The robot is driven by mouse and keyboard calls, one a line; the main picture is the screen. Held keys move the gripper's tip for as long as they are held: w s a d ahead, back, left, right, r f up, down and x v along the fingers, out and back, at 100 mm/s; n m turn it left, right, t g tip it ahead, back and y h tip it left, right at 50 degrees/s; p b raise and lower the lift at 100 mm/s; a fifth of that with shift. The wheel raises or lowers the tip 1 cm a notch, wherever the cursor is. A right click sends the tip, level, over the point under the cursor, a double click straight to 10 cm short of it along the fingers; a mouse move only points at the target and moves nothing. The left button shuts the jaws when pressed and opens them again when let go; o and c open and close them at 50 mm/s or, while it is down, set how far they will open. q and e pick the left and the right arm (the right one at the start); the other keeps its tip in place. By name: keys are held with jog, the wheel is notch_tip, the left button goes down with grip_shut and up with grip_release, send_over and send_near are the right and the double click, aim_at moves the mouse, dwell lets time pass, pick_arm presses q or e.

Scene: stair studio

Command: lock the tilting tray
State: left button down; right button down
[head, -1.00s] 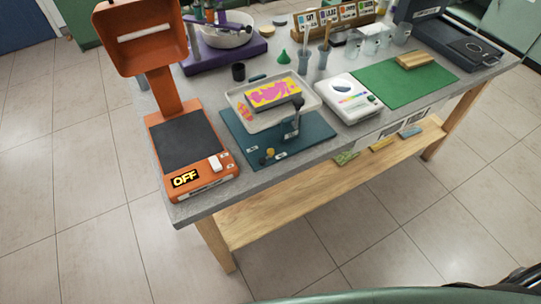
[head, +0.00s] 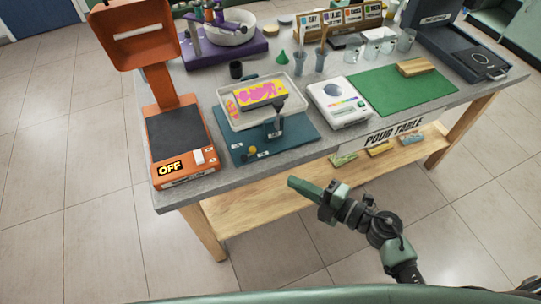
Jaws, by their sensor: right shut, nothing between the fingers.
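The tilting tray (head: 290,116) is a pale shallow tray on a teal base plate (head: 304,135) on the table. A block with a pink and yellow top (head: 262,94) lies in it. A dark post with a lever-like part (head: 273,126) stands at the tray's front edge. A small yellow knob (head: 252,150) sits at the front left of the base plate. I cannot tell which part is the lock. My right gripper (head: 304,187) is shut and empty, in front of the table and apart from the tray. My left gripper is out of view.
An orange machine marked OFF (head: 183,143) stands left of the tray. A white scale (head: 338,103) and a green mat (head: 392,92) lie to its right. The table's front edge and a wooden lower shelf (head: 285,193) are near my right arm. A purple stand (head: 226,54) is behind.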

jog(key=shift+s+a+r+n+g+y, duration=0.15)
jog(key=shift+s+a+r+n+g, duration=0.05)
jog(key=shift+r+n, duration=0.2)
jog(key=shift+s+a+r+n+g+y, duration=0.15)
jog(key=shift+r+n+g, duration=0.05)
jog(key=shift+r+n, duration=0.15)
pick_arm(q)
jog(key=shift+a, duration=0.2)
